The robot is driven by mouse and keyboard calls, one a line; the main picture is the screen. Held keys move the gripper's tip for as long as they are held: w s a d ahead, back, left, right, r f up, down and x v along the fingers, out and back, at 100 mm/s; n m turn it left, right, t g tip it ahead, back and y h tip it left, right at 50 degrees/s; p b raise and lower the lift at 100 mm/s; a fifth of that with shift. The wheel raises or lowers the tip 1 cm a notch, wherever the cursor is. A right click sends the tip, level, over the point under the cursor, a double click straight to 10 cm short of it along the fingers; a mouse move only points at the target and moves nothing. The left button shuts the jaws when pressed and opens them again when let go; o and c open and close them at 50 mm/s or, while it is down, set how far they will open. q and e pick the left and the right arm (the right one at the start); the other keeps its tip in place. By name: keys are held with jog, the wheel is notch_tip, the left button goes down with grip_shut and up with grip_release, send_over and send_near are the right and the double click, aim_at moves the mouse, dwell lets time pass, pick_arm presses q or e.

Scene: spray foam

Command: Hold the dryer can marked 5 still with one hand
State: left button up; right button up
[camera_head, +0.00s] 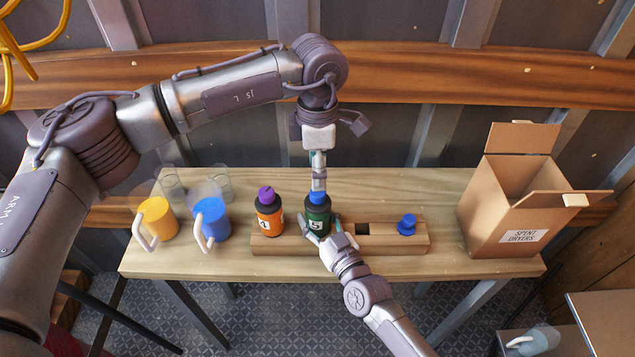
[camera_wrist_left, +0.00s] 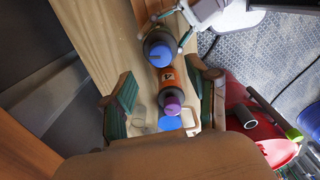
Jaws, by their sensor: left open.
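The dryer can marked 5 (camera_head: 318,220) is dark green with a blue cap and stands upright in the wooden rack (camera_head: 290,245). In the left wrist view its blue cap (camera_wrist_left: 158,54) shows from above. My right gripper (camera_head: 326,232) comes in from the front right, its fingers on both sides of the can and appearing to touch it. My left gripper (camera_head: 318,185) points down over the cap. In its wrist view the green-padded fingers of my left gripper (camera_wrist_left: 165,95) are wide apart. An orange can marked 4 (camera_head: 268,217) with a purple cap stands to the left.
A blue cap (camera_head: 407,224) sits on the rack's right end, beside an empty slot. A yellow mug (camera_head: 157,219), a blue mug (camera_head: 211,219) and clear cups (camera_head: 172,186) stand at the left. An open carton marked SPENT DRYERS (camera_head: 490,215) stands at the right end of the table (camera_head: 385,180).

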pick_arm(q)
notch_tip(320, 180, up, 6)
jog(key=shift+f, duration=0.1)
dwell(0.4)
pick_arm(e)
jog(key=o, duration=1.5)
